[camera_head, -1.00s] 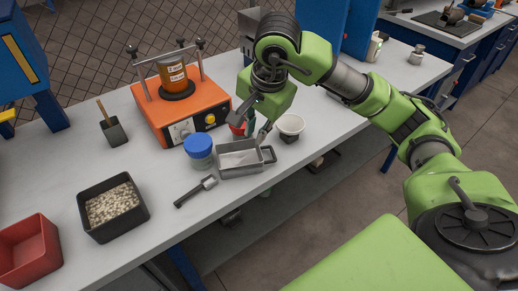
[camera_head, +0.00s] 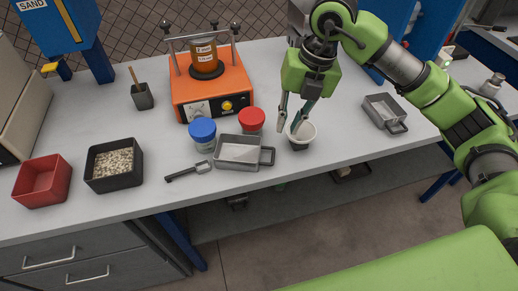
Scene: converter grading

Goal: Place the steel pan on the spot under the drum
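A steel pan (camera_head: 239,152) with a handle on its right and a pale inside sits at the front of the bench. A second steel pan (camera_head: 383,112) stands further right, beneath my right arm's reach. I cannot tell which one the task means. My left gripper is out of view.
Blue-lidded (camera_head: 203,133) and red-lidded (camera_head: 251,120) jars stand close behind the pan. An orange shaker (camera_head: 213,91) holds an amber jar. A scoop (camera_head: 187,172), a black bin of grains (camera_head: 114,165) and a red bin (camera_head: 42,181) lie left. Bench between bowl and second pan is clear.

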